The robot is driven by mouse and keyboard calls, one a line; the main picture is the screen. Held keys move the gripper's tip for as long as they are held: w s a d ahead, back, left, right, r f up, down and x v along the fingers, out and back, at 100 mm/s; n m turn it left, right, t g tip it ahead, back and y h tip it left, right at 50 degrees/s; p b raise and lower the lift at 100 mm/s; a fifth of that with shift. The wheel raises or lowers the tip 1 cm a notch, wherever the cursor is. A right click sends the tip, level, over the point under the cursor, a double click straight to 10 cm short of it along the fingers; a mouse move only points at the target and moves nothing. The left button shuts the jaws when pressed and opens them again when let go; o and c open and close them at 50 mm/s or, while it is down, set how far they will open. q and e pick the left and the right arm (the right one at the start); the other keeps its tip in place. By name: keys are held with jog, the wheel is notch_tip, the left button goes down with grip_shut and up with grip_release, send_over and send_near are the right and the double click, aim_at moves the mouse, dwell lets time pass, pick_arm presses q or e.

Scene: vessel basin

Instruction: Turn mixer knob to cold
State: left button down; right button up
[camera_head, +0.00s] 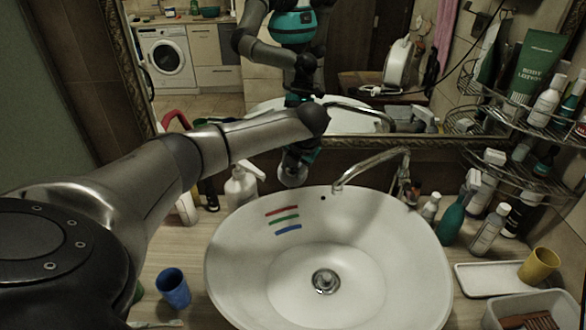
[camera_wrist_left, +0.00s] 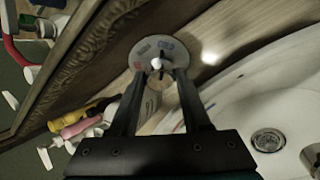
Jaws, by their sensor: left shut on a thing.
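The mixer knob (camera_wrist_left: 155,64) has a small white top and sits at the middle of a round pale disc (camera_wrist_left: 143,51) with red and blue marks, in the left wrist view. My left gripper (camera_wrist_left: 159,73) has its two dark fingers on either side of the knob and is shut on it. In the head view my left gripper (camera_head: 301,156) reaches down behind the basin's back rim. A round grey part (camera_head: 292,174) shows under it, and the fingers hide much of the knob. Which way the knob points is hard to tell. My right gripper is not in view.
The white basin (camera_head: 235,265) bears red, green and blue stripes. A metal spout (camera_head: 372,163) stands at its back right. A white pump bottle (camera_head: 241,186) is left of the gripper. A blue cup (camera_head: 173,289) stands at front left. Bottles crowd the right. A mirror is behind.

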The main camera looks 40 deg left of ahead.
pick_arm(q)
jog(key=shift+m, duration=0.7)
jog(key=shift+y, duration=0.3)
jog(key=shift+c, duration=1.8)
grip_release()
jog(key=v, duration=1.5)
jog(key=shift+r, duration=0.15)
